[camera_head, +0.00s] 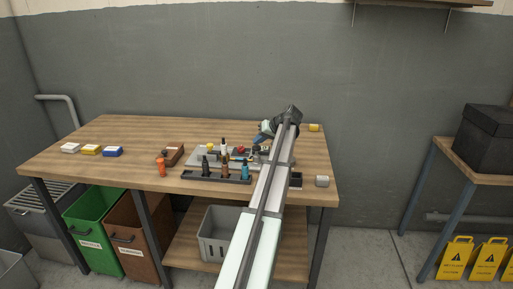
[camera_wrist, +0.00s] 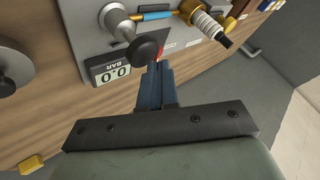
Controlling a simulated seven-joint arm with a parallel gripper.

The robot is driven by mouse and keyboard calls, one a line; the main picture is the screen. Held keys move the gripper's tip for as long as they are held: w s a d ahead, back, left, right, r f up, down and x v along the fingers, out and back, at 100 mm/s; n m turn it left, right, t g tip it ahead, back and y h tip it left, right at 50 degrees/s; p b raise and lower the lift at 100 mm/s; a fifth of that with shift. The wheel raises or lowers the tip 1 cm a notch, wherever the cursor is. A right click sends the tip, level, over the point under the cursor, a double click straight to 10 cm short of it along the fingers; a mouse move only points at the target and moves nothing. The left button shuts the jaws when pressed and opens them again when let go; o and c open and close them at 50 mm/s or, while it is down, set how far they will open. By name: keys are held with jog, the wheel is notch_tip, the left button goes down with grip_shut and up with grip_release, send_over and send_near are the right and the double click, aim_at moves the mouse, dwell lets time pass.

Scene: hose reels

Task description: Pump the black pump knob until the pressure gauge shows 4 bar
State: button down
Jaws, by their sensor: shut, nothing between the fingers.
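A black round knob (camera_wrist: 148,47) stands out from a grey panel (camera_wrist: 88,28) in the wrist view. Beside it is the pressure gauge (camera_wrist: 110,71), a small display that reads 0.0 BAR. My gripper (camera_wrist: 161,64) has its blue fingers shut and empty, with the tips right next to the knob. I cannot tell whether they touch it. In the head view my gripper (camera_head: 262,135) is over the right part of the workbench (camera_head: 120,135), above the grey panel. My arm hides part of the panel there, and the gauge cannot be read.
A second dark round part (camera_wrist: 14,68) lies at the left of the wrist view. A brass and white fitting (camera_wrist: 200,18) is beside the panel's knob. A black rack (camera_head: 215,177) with several bottles stands at the bench front.

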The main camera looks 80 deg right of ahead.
aim_at(259, 146)
jog(key=shift+f, duration=1.3)
dwell(1.6)
jog(key=shift+r, duration=1.75)
jog(key=shift+r, duration=2.5)
dwell(0.8)
